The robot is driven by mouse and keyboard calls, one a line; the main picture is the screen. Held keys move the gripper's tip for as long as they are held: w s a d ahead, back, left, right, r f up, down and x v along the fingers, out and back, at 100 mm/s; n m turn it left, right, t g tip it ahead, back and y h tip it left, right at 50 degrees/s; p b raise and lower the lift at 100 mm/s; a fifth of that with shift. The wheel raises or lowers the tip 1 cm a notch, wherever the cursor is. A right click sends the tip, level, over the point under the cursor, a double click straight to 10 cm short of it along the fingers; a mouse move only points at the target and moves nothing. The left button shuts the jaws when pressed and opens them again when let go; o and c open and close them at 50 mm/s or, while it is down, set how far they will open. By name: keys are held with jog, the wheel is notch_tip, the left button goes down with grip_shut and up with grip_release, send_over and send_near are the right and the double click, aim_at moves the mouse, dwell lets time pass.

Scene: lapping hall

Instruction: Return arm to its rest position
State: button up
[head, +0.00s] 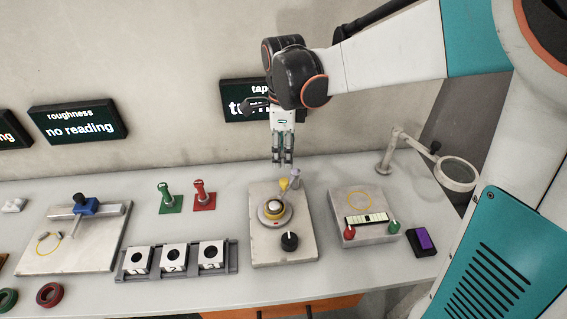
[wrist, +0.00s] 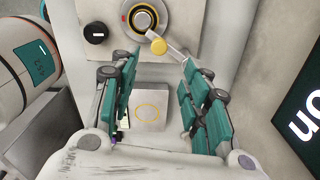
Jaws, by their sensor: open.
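My gripper (head: 283,162) hangs from my raised arm, pointing down, above the back of the plate with the round spindle (head: 273,210). In the head view its fingers look close together, but in the wrist view my gripper (wrist: 158,95) shows its teal fingers wide apart with nothing between them. The yellow-tipped lever (head: 285,184) stands beside the spindle, below the fingertips. In the wrist view the yellow knob (wrist: 158,46) lies beyond the fingertips, apart from them.
Green (head: 166,197) and red (head: 202,194) handled pieces stand left of the spindle plate. A rack (head: 232,257) holds numbered blocks 1, 2 and 3. A magnifier (head: 457,172) stands at right. Wall screens include "roughness no reading" (head: 77,121); my arm partly hides another screen (head: 233,101).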

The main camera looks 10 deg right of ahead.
jog(key=shift+r, duration=1)
jog(key=s+d+r+n+t, duration=0.2)
jog(key=s+d+n+t, duration=0.1)
jog(key=s+n, duration=0.5)
jog(key=s+d+r+n+t, duration=0.2)
jog(key=s+d+n+t, duration=0.1)
jog(key=s+n, duration=0.6)
jog(key=n+t, duration=0.1)
jog(key=n, duration=0.3)
jog(key=shift+n, duration=0.3)
